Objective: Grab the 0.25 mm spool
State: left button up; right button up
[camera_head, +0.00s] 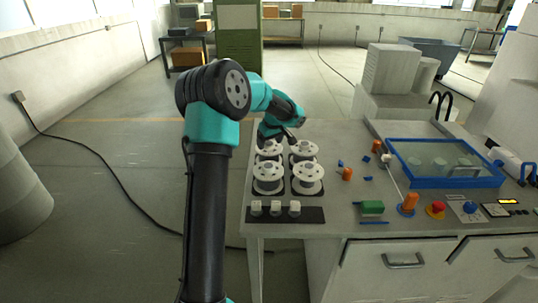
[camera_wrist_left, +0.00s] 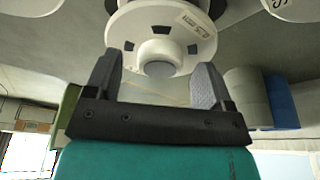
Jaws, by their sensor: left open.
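Several white spools stand in two rows at the left of the bench: back left (camera_head: 268,150), back right (camera_head: 304,150), front left (camera_head: 267,177) and front right (camera_head: 309,179). Which one is 0.25 mm cannot be read here. My left gripper (camera_head: 273,139) is behind the back spools, its fingers mostly hidden. In the left wrist view the open left gripper (camera_wrist_left: 156,72) faces a white spool (camera_wrist_left: 188,42), with the spool's round hub between and just beyond the fingertips. This spool carries a small label, too blurred to read. My right gripper is out of view.
The bench (camera_head: 341,215) has a dark strip (camera_head: 262,219) with small white pieces at its front left. A green block (camera_head: 372,207), orange pieces and a blue-framed tank (camera_head: 442,182) lie to the right. Open floor is left of the bench.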

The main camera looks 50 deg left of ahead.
pick_arm(q)
jog(key=shift+c, duration=0.4)
grip_shut()
dwell(0.5)
jog(key=shift+r, duration=0.1)
